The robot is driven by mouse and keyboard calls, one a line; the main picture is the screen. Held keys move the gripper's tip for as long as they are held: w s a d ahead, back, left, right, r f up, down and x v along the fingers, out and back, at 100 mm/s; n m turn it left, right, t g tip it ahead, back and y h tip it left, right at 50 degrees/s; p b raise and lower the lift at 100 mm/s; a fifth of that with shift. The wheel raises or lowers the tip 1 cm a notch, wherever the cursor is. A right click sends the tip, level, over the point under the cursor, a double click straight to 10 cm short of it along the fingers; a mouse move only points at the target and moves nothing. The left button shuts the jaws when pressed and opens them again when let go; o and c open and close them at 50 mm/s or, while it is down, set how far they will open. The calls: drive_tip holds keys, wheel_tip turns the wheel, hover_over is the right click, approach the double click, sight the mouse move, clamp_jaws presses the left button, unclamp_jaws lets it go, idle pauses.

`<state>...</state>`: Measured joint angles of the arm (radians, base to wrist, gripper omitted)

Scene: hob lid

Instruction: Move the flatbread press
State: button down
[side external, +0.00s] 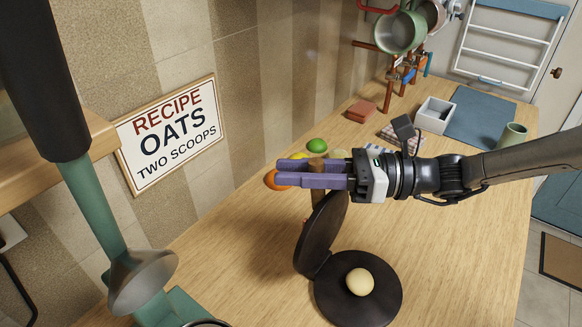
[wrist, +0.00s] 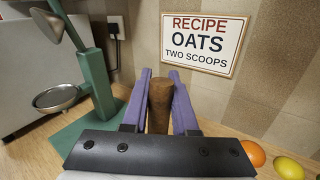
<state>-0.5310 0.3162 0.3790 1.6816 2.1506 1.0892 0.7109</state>
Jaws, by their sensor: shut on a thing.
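The flatbread press has a dark round lower plate (side external: 335,305) on the table and a dark upper plate (side external: 322,238) tilted up steeply on its hinge. A pale dough ball (side external: 360,281) sits on the lower plate. My gripper (side external: 284,172) has purple fingers and is shut on the press's brown wooden handle (side external: 317,190), above the raised plate. The wrist view shows the handle (wrist: 160,105) between the two fingers. The plates are out of sight in the wrist view.
An orange (side external: 270,180) and a green lime (side external: 317,145) lie behind the gripper. A green stand with a metal pan (wrist: 57,98) is at the left. A recipe sign (side external: 172,133) hangs on the wall. The table right of the press is clear.

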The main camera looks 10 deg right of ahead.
drive_tip(key=s+d, duration=0.7)
drive_tip(key=s, duration=0.1)
drive_tip(key=shift+s, duration=0.2)
drive_tip(key=shift+f, duration=0.1)
idle(0.5)
drive_tip(key=shift+s+d, duration=0.9)
drive_tip(key=shift+d, duration=0.15)
drive_tip(key=shift+s+d, duration=0.85)
drive_tip(key=shift+d, duration=0.2)
drive_tip(key=c, duration=0.6)
unclamp_jaws()
drive_tip(key=shift+o, duration=0.2)
